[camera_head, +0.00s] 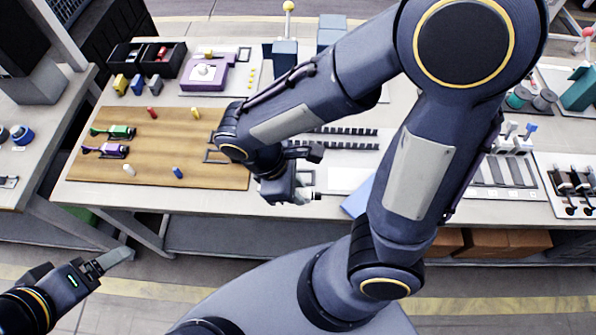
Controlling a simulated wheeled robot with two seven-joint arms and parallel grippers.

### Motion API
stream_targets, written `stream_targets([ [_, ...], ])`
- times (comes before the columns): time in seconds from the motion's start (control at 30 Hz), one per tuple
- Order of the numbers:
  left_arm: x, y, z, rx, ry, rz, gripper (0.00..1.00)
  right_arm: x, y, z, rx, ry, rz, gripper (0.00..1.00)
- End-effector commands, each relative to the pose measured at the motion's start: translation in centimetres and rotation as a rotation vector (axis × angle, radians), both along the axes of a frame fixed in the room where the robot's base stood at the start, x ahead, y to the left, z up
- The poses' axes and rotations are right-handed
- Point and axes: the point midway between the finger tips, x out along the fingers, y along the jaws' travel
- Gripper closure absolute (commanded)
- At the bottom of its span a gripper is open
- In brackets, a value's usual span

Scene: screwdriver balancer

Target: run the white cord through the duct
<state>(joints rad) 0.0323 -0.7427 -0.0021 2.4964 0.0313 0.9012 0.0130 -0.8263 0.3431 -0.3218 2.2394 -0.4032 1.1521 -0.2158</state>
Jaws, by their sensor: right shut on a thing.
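The duct (345,138) is a pale channel with rows of dark slotted teeth. It lies on the table behind my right forearm, and its left part is hidden. My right gripper (308,194) points right near the table's front edge, in front of the duct. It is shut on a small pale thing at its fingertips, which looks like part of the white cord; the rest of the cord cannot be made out. My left gripper (112,260) is low at the left, off the table, over the floor. Its fingers show edge-on, so their opening is unclear.
A wooden board (215,170) with coloured tools and pegs lies at the left. Black bins (178,50) and a purple fixture (205,75) stand behind it. A white panel (348,179) lies right of my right gripper. Grey fixtures (500,172) stand further right.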

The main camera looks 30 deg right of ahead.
Motion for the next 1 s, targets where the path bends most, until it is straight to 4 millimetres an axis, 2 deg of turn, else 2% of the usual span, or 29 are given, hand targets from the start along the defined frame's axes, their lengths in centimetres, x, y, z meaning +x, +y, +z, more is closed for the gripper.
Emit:
stream_targets([
  [0.17, 0.0, 0.0, -0.3, 0.0, 0.0, 0.0, 0.19, -1.7, 1.1, 0.7, 0.001, -0.001, 0.002, 0.99],
  [0.33, 0.0, 0.0, -1.3, 0.0, 0.0, 0.0, 0.19, -2.2, 1.3, -0.3, -0.001, 0.001, -0.001, 0.99],
  [0.57, 0.0, 0.0, -2.7, 0.0, 0.0, 0.0, 0.19, -2.2, 1.3, -2.0, -0.001, 0.001, -0.001, 0.99],
  [0.87, 0.0, 0.0, -2.4, 0.0, 0.0, 0.0, 0.19, -2.1, 1.3, -1.8, 0.001, 0.001, -0.003, 0.99],
  [1.0, 0.0, 0.0, -1.4, 0.0, 0.0, 0.0, 0.19, -0.6, 0.7, -1.3, 0.007, 0.001, -0.023, 0.99],
])
